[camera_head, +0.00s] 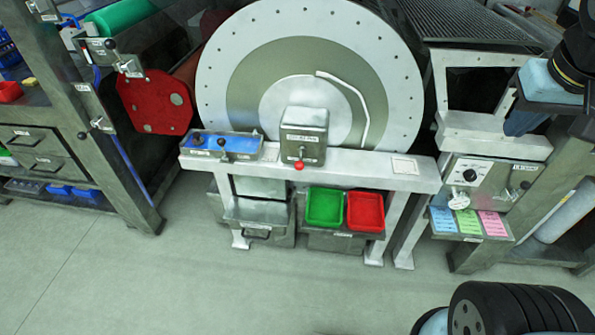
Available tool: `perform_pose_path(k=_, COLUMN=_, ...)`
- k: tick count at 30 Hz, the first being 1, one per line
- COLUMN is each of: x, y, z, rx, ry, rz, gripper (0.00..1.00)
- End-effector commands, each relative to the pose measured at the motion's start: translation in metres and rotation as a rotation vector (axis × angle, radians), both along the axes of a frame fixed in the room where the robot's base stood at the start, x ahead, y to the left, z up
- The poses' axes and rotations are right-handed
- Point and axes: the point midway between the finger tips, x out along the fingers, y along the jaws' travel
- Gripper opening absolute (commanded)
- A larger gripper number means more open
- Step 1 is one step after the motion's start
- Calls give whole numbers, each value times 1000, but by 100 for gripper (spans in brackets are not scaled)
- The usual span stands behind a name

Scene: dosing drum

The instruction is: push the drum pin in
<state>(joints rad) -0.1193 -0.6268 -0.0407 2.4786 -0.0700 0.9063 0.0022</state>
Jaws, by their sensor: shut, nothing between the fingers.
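The drum (235,95) is a large pale disc with small holes around its rim, standing upright at the top centre. A grey labelled box (305,122) sits in front of its lower part, on a white beam. A small red round knob (299,165) sticks out at the foot of this box, towards me. It looks like the drum pin's head; how far in it sits cannot be told from here. Black and light-blue parts of my arm show at the right edge and bottom right, well apart from the knob. My gripper's fingers do not show.
A blue panel with black knobs (226,145) sits left on the white beam (375,168). Green (324,207) and red (365,211) bins hang below. A control box (485,183) stands right, a red plate (157,101) left. The floor in front is clear.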

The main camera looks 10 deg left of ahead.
Motion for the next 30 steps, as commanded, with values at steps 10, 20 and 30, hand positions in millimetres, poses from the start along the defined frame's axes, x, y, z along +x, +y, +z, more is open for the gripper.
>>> perform_pose_path(k=10, x=38, y=24, z=-40, rx=-110, ry=165, rz=173, gripper=0)
perform_pose_path(k=20, x=66, y=54, z=-82, rx=-249, ry=296, rz=338, gripper=0)
perform_pose_path(k=30, x=86, y=90, z=-129, rx=-425, ry=409, rz=511, gripper=0)
